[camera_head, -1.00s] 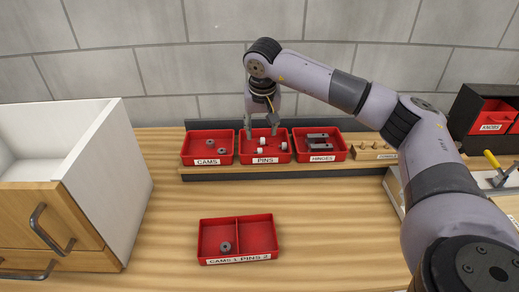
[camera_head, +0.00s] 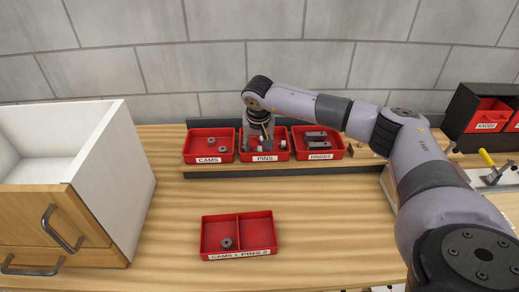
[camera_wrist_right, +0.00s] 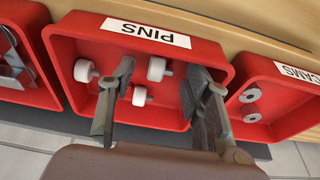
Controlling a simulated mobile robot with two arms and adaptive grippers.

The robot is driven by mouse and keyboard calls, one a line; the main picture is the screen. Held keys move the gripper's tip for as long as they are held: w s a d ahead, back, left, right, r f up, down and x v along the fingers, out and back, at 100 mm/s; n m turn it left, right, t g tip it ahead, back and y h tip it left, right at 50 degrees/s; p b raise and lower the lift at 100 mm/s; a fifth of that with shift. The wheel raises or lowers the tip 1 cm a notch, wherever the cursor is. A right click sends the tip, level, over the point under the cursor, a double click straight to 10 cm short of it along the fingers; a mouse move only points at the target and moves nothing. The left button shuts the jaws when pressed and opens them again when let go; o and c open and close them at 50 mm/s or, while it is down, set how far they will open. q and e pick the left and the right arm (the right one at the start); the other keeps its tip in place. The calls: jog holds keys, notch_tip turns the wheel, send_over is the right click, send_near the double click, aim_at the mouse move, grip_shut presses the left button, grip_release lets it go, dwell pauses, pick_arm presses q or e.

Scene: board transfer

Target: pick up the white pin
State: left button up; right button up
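The red PINS bin (camera_head: 283,157) stands in the middle of the back row. My right gripper (camera_head: 260,143) reaches down into it from above. In the right wrist view the gripper (camera_wrist_right: 160,88) is open, its two fingers apart inside the bin. One white pin (camera_wrist_right: 156,68) and another white pin (camera_wrist_right: 139,96) lie between or just beyond the fingers. A third white pin (camera_wrist_right: 85,70) lies outside them, near the bin's side wall. No pin is visibly gripped. My left gripper is not in view.
The CAMS bin (camera_head: 186,148) and HINGES bin (camera_head: 339,152) flank the PINS bin closely. A two-part red tray (camera_head: 258,231) sits in front, with a cam (camera_head: 226,243) in its left compartment and the right one empty. A white drawer cabinet (camera_head: 128,180) stands at left.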

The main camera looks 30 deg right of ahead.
jog(key=c, duration=0.8)
